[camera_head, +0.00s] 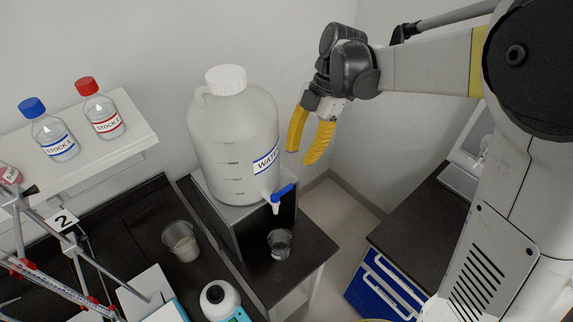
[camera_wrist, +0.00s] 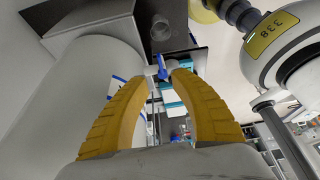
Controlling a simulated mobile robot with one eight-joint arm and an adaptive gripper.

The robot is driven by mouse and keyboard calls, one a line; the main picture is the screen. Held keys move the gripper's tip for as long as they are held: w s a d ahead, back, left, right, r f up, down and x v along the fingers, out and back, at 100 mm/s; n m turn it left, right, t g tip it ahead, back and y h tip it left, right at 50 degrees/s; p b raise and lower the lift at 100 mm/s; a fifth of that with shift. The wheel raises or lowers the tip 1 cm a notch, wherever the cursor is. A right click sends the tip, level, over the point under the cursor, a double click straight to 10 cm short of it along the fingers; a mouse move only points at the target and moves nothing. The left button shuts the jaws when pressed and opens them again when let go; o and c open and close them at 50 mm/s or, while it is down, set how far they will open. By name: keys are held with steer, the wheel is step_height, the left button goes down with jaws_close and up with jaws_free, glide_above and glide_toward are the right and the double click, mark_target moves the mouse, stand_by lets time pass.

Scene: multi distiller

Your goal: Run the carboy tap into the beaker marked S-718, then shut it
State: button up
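The white carboy (camera_head: 235,140), labelled WATER, stands on a raised stand. Its tap with a blue handle (camera_head: 284,190) is at the lower front right; the handle also shows in the wrist view (camera_wrist: 161,68). A small clear beaker (camera_head: 280,244) stands below the tap on the dark lower surface, and it shows in the wrist view (camera_wrist: 160,28). No S-718 marking is readable on it. My gripper (camera_head: 300,157) has yellow fingers apart with nothing between them. It is above and right of the tap, not touching it. In the wrist view the handle appears beyond the fingertips.
Another beaker (camera_head: 180,241) stands on the dark bench to the left. A white round-topped device (camera_head: 220,298) is at the front. Two stock bottles (camera_head: 50,130) (camera_head: 101,108) stand on a shelf (camera_head: 80,150). A blue drawer cabinet (camera_head: 385,285) is at right.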

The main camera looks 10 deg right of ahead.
mark_target(288, 186)
steer(key=b+x, duration=0.1)
steer(key=x, duration=0.9)
steer(key=shift+f, duration=0.1)
jaws_close()
